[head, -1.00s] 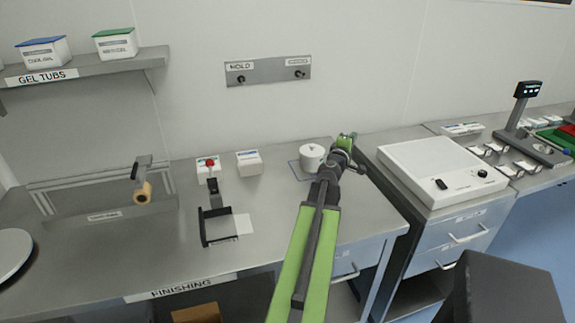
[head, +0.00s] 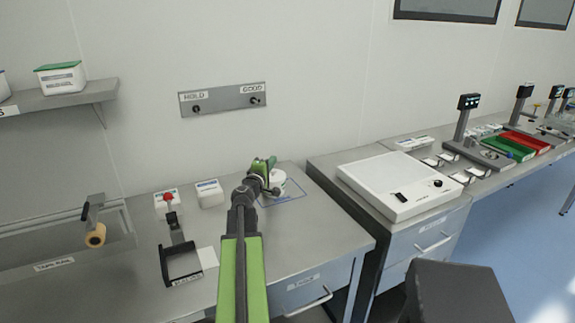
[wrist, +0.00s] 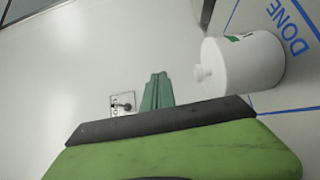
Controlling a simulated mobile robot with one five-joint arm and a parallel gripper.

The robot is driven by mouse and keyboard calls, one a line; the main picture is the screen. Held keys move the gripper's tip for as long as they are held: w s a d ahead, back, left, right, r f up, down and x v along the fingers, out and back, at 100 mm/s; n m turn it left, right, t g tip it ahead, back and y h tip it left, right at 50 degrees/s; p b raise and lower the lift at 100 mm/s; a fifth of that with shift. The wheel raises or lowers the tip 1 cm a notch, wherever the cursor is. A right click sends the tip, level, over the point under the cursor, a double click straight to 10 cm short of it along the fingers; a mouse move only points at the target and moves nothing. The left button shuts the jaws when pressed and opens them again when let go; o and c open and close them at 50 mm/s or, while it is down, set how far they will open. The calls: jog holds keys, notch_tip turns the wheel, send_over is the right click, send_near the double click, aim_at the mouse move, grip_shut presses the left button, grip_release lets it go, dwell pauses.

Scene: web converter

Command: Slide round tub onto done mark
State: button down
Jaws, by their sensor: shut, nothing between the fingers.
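The round tub (head: 279,183), white with a knobbed lid, stands upright at the back of the finishing bench, partly hidden behind my gripper. In the wrist view the tub (wrist: 252,62) is right of my fingers, with a visible gap in the picture. The done mark (head: 299,197) is a blue outline on the bench; its word DONE shows in the wrist view (wrist: 288,28). The tub overlaps the outline's edge in the wrist view; its exact footing is hidden. My gripper (head: 264,164) is shut and empty, close to the tub's left side; contact cannot be told.
A small white box (head: 209,193), a red-button box (head: 167,204) and a black frame fixture (head: 181,262) stand left of the tub. A white machine (head: 400,185) sits on the right bench. The wall plate (head: 222,99) is behind. Bare bench lies in front of the mark.

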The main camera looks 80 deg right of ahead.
aim_at(273, 184)
jog(key=w+a, duration=0.1)
jog(key=w, duration=0.7)
notch_tip(273, 184, down, 11)
jog(key=b, duration=1)
jog(key=shift+s+a+r+b, duration=0.1)
jog(key=shift+s+r+b, duration=0.05)
jog(key=shift+b, duration=0.2)
jog(key=shift+s+r+p, duration=0.35)
jog(key=shift+s, duration=0.15)
jog(key=shift+s+d, duration=0.2)
jog(key=shift+s, duration=0.9)
jog(key=shift+w, duration=0.15)
